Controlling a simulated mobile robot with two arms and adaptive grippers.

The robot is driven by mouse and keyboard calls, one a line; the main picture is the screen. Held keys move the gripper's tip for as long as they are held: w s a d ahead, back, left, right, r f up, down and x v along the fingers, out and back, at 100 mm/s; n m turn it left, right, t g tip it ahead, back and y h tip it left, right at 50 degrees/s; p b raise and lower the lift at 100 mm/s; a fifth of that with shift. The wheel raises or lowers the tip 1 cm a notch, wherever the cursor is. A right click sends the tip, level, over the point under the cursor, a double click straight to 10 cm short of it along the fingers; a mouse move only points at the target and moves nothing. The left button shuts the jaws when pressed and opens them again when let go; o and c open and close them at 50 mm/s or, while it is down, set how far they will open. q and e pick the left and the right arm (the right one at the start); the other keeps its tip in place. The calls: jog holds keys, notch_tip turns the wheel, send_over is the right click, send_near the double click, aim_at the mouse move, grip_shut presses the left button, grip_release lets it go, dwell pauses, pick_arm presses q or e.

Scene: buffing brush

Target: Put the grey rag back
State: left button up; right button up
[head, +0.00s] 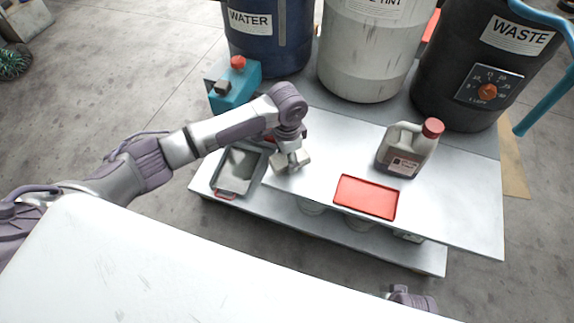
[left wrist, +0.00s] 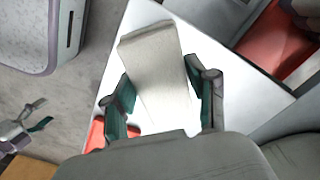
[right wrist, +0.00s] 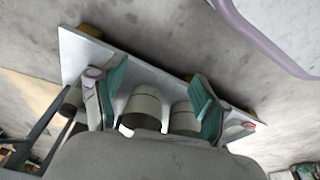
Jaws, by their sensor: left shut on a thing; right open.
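The grey rag (head: 297,161) is a pale, folded block. My left gripper (head: 289,158) is shut on it over the white table (head: 325,140), between the grey tray and the red tray. In the left wrist view the rag (left wrist: 152,62) sits between the two green-padded fingers (left wrist: 163,90) and sticks out beyond them. I cannot tell whether the rag touches the table top. My right gripper (right wrist: 155,95) is open and empty, with its fingers wide apart; only a small part of it (head: 412,298) shows at the bottom of the head view.
A grey tray (head: 223,191) lies left of the left gripper. A red tray (head: 367,197) and a jug with a red cap (head: 408,148) stand to the right. A teal can (head: 235,86) and large water (head: 262,38), tint (head: 362,60) and waste (head: 478,80) drums stand behind.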

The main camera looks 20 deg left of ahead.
pick_arm(q)
notch_tip(320, 180, down, 3)
jog(key=shift+r+b, duration=0.15)
jog(key=shift+b, duration=0.2)
jog(key=shift+f, duration=0.25)
pick_arm(e)
jog(key=shift+w+r, duration=0.25)
jog(key=shift+r, duration=0.6)
jog(key=shift+w+r, duration=0.2)
jog(key=shift+r, duration=0.65)
pick_arm(q)
jog(key=shift+f, duration=0.2)
jog(key=o, duration=1.1)
jog(key=shift+r, duration=0.1)
jog(key=shift+r, duration=0.4)
notch_tip(320, 180, up, 11)
jog(key=p, duration=0.3)
jog(key=shift+r, duration=0.2)
pick_arm(e)
jog(key=s+f, duration=0.4)
jog(key=f, duration=0.5)
jog(key=shift+d+f, duration=0.2)
jog(key=shift+f, duration=0.1)
